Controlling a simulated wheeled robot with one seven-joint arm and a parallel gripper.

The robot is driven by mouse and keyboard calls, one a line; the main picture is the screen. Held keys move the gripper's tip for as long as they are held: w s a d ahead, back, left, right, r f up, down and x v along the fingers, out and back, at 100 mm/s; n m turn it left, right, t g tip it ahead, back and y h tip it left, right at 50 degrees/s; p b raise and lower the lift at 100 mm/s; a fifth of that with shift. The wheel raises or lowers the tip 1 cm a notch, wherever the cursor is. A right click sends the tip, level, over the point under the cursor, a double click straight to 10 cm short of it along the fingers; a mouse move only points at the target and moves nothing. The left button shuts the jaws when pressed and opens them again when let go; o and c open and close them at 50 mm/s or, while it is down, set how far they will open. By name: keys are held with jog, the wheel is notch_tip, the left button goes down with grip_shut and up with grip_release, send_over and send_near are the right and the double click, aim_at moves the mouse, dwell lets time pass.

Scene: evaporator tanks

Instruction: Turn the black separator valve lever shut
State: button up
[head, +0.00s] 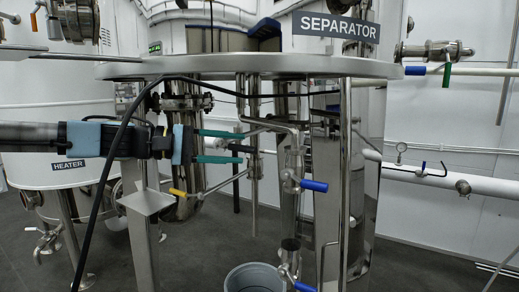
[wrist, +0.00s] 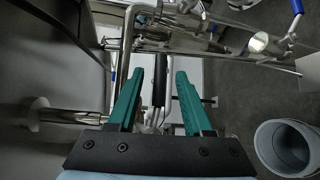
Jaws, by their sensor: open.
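The black separator valve lever (head: 246,149) shows in the head view under the round steel top of the separator (head: 300,66), at the tips of my gripper. In the wrist view the black lever (wrist: 160,84) lies between the two teal fingers, with a gap on each side. My gripper (head: 242,147) is open and reaches in from the left. It also shows in the wrist view (wrist: 160,72). The fingers do not appear to touch the lever. The lever's pivot is hard to make out behind the pipes.
A grey bucket (head: 253,278) stands on the floor. A black cable (head: 107,165) hangs in front of my arm. The heater tank (head: 60,125) is at left.

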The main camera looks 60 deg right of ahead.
jog(key=r+x, duration=0.1)
jog(key=x, duration=0.5)
jog(key=shift+s+d+f+p, duration=0.25)
jog(key=shift+f+p, duration=0.15)
jog(key=shift+f, duration=0.15)
grip_shut()
dwell(0.9)
